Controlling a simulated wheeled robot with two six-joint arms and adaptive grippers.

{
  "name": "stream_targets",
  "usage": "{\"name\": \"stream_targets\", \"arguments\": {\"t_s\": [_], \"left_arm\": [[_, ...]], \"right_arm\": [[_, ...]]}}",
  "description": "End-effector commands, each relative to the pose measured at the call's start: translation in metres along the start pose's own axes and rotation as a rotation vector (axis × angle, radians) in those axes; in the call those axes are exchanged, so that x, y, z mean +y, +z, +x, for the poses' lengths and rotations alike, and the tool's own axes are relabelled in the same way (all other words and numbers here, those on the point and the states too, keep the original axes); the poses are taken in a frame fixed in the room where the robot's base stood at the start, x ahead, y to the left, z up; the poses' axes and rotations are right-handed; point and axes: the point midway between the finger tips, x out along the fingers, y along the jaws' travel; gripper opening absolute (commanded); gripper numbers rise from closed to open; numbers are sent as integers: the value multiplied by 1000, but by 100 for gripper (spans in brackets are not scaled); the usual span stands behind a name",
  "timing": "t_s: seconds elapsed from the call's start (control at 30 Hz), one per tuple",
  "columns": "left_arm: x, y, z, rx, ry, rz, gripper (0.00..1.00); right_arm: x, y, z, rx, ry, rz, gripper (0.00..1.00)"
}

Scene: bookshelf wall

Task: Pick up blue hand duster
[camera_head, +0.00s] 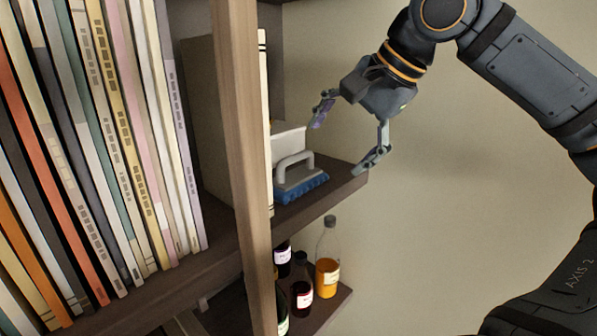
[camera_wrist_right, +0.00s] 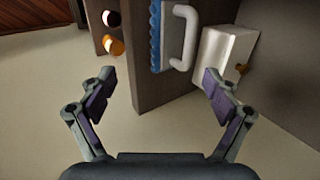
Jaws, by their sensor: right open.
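The blue hand duster (camera_head: 301,181) has a grey handle and blue bristles. It sits bristles down on the side shelf, next to the wooden post. It also shows in the right wrist view (camera_wrist_right: 157,36), near the top, with its handle to the right. My right gripper (camera_head: 345,141) is open and empty, above the shelf's outer end and to the right of the duster, not touching it. Its two fingers show in the right wrist view (camera_wrist_right: 162,97), spread wide with the duster beyond them. My left gripper is not in view.
A white box (camera_head: 289,138) stands behind the duster. The wooden post (camera_head: 238,130) and upright books (camera_head: 110,140) lie to the left. Bottles (camera_head: 327,262) stand on the shelf below. The space right of the side shelf (camera_head: 346,181) is open.

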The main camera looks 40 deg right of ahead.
Motion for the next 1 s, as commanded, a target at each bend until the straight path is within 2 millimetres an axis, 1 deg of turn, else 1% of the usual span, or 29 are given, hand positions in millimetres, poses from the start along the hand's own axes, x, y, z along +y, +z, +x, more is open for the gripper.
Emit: {"name": "stream_targets", "arguments": {"t_s": [0.03, 0.07, 0.1, 0.17, 0.27, 0.33, 0.4, 0.47, 0.5, 0.57, 0.63, 0.7, 0.77, 0.9, 0.97, 1.0], "left_arm": [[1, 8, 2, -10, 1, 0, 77], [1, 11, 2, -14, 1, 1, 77], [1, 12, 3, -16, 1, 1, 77], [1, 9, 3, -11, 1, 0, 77], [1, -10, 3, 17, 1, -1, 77], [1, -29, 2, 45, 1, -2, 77], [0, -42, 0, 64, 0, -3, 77], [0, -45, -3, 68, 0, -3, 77], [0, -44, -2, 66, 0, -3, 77], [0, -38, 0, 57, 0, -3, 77], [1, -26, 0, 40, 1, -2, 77], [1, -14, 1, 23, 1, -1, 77], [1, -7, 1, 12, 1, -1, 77], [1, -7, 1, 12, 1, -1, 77], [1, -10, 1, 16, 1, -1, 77], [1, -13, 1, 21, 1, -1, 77]], "right_arm": [[1, 1, 11, -5, 3, -2, 89], [1, 1, 15, -5, 3, -3, 89], [0, 0, 19, -3, 3, -2, 89], [0, 0, 23, -2, 3, 0, 89], [0, 0, 24, 1, 2, 0, 89], [-1, 1, 28, -1, 4, -2, 89], [-4, 3, 39, -3, 4, -3, 89], [-7, 4, 50, -3, 7, -3, 89], [-8, 5, 58, -5, 5, -3, 89], [-7, 5, 66, -5, 3, -3, 89], [-8, 4, 72, -3, 1, -2, 89], [-8, 4, 75, -2, 2, 0, 89], [-8, 4, 76, 1, 1, 1, 89], [-8, 4, 76, 1, 2, 1, 89], [-8, 4, 76, 1, 2, 0, 82], [-8, 4, 76, 1, 1, 0, 77]]}}
